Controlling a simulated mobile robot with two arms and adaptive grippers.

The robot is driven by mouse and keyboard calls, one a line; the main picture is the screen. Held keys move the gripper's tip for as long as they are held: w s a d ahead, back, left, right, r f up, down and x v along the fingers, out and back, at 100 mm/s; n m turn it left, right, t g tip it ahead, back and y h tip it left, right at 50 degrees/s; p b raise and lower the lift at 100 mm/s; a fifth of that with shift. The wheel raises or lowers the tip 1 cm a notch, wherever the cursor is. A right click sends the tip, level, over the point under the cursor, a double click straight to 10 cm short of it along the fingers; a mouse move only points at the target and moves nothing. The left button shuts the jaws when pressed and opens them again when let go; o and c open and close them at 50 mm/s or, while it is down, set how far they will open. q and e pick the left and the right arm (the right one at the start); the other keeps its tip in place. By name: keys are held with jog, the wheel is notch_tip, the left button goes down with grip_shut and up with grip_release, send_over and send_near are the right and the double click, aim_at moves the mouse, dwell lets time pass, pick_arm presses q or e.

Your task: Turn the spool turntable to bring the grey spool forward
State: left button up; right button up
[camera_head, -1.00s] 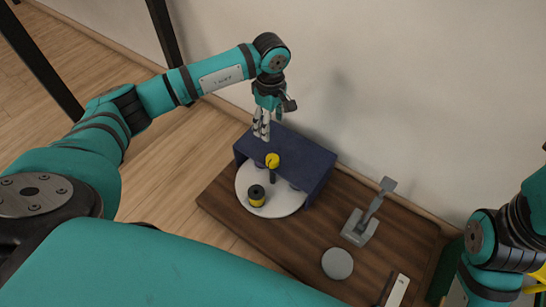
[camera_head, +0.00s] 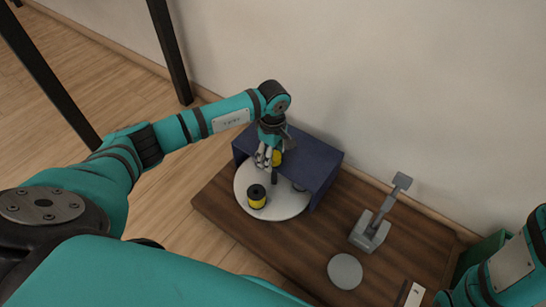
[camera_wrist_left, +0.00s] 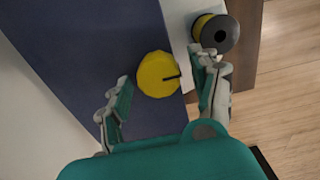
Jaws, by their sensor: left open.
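The white spool turntable (camera_head: 284,210) sits partly under a dark blue housing (camera_head: 318,158). A yellow-and-black spool (camera_head: 257,197) stands on its exposed front; it also shows in the left wrist view (camera_wrist_left: 215,32). A yellow knob (camera_head: 277,158) on a dark post rises over the turntable. My left gripper (camera_head: 268,161) is open at the knob. In the left wrist view the knob (camera_wrist_left: 157,75) lies between the spread fingers, with gaps on both sides. I cannot make out a grey spool; the area under the housing is mostly hidden. My right gripper is out of view.
The wooden board (camera_head: 300,245) carries a grey angled stand (camera_head: 370,232), a grey disc (camera_head: 345,271) and a white strip (camera_head: 414,296) to the right. A wall stands behind. My right arm is at the right edge.

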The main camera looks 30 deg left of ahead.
pick_arm(q)
jog(key=shift+c, duration=0.2)
grip_shut()
dwell(0.3)
